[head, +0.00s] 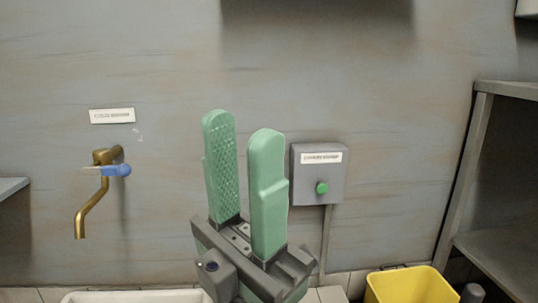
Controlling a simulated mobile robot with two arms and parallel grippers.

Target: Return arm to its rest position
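My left gripper (242,125) stands upright in the lower middle of the head view. Its two green fingers point up, and bare wall shows in the gap between them. It is open and holds nothing. The gripper body below it is dark grey and green. My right gripper is out of view. A grey switch box (333,190) with a green button (321,188) is on the wall to the right of the fingers, partly close behind them in the picture.
A brass tap (96,190) with a blue handle is on the wall at left, under a label (112,115). A yellow bin (405,285) stands at lower right. A metal shelf (500,250) is at the right edge. A white basin (135,296) shows at the bottom left.

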